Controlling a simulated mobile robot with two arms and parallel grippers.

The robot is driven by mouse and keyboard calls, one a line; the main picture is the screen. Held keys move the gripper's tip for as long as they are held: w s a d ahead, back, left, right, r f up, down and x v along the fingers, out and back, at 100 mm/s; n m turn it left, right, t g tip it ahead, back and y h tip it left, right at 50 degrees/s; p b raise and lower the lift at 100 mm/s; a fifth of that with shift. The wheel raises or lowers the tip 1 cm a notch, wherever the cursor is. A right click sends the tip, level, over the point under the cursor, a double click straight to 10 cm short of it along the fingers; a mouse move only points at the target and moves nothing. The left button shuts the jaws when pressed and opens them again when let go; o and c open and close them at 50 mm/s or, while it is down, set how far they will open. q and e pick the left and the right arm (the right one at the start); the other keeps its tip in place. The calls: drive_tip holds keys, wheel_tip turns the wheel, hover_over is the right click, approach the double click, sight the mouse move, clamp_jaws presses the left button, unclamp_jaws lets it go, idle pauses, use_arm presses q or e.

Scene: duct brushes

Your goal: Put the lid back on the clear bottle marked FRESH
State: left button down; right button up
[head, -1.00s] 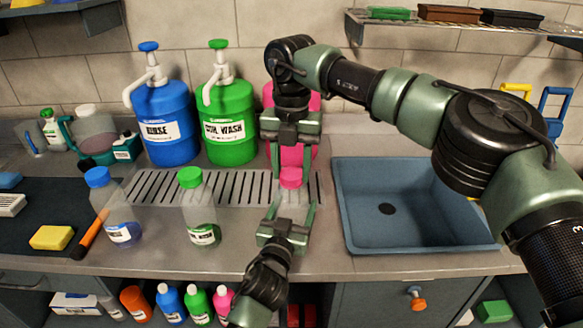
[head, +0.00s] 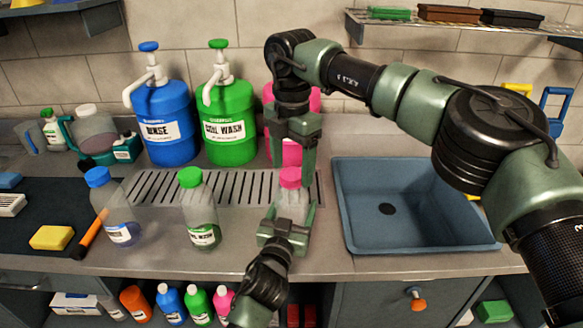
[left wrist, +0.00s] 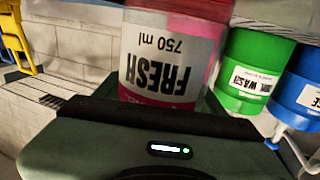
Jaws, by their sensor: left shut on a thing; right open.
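The clear FRESH bottle (head: 291,203) stands on the counter in front of the slotted drain, its lower part behind my left gripper. The left wrist view shows its label (left wrist: 160,75), upside down, close above my gripper. A pink lid (head: 290,177) sits on the bottle's top; I cannot tell how tightly. My left gripper (head: 289,213) is shut on the bottle, one finger on each side. My right gripper (head: 299,160) points down from above, open, with its fingers near the lid.
A bottle with a blue cap (head: 115,210) and one with a green cap (head: 199,210) stand to the left. Blue (head: 160,115), green (head: 229,115) and pink pump jugs stand behind. A blue sink (head: 390,245) is on the right.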

sight(292, 211)
wheel_tip(292, 211, up, 11)
idle(0.3)
use_arm(q)
drive_tip(key=shift+c, duration=0.6)
unclamp_jaws()
drive_tip(key=v, duration=0.7)
drive_tip(key=shift+s+a+b, duration=0.15)
drive_tip(key=shift+s+b, duration=0.2)
use_arm(e)
drive_tip(key=shift+f, duration=0.35)
use_arm(q)
drive_tip(key=shift+f, duration=0.1)
